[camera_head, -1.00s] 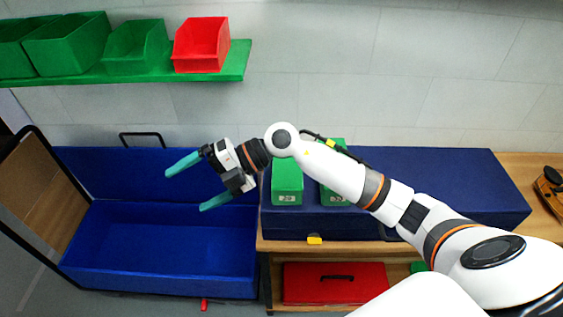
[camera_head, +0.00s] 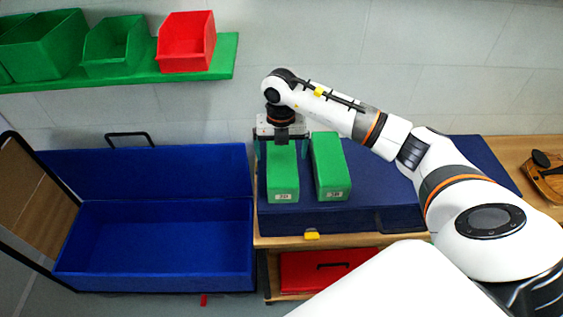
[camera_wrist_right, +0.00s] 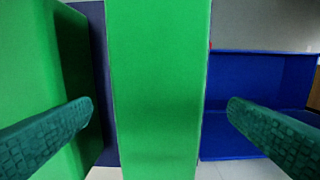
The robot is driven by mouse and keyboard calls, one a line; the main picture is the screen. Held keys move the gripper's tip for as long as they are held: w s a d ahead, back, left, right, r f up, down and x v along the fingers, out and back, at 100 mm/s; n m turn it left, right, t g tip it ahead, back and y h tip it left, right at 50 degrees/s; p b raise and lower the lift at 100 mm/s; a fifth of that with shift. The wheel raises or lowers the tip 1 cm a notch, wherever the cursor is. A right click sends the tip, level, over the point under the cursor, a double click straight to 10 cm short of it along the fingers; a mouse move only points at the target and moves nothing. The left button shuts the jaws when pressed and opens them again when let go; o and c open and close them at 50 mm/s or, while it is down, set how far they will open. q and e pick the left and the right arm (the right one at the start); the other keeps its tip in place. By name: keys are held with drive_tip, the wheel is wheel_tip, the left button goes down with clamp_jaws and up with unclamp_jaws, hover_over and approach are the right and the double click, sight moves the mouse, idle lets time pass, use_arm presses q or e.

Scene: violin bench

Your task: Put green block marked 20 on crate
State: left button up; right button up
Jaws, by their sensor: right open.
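Two long green blocks lie side by side on a dark blue surface on the bench. The left green block (camera_head: 283,178) has a small white label that seems to read 20. The right green block (camera_head: 330,168) has a similar label I cannot read surely. My right gripper (camera_head: 281,152) is over the far end of the left block, open, pointing down. In the right wrist view, its teal fingers stand on either side of a green block (camera_wrist_right: 158,60), with gaps on both sides. A large open blue crate (camera_head: 155,283) stands left of the bench. My left gripper is not in view.
The second green block (camera_wrist_right: 35,60) is close beside one finger in the wrist view. A green shelf (camera_head: 120,78) holds green bins and a red bin (camera_head: 187,42) above. A red box (camera_head: 325,267) is under the bench. The crate's interior looks empty.

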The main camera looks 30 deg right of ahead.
sight(282, 157)
drive_tip(key=f+p, duration=0.1)
drive_tip(key=f, duration=0.1)
drive_tip(key=f+p, duration=0.1)
drive_tip(key=f, duration=0.1)
drive_tip(key=shift+w+d+f, duration=0.15)
drive_tip(key=shift+d+f, duration=0.05)
drive_tip(key=shift+f, duration=0.65)
drive_tip(key=c, duration=1.1)
drive_tip(key=shift+o, duration=0.2)
wheel_tip(282, 157, up, 9)
drive_tip(key=shift+w+f+b, duration=0.1)
drive_tip(key=shift+b, duration=1.1)
drive_tip(key=shift+r, duration=0.65)
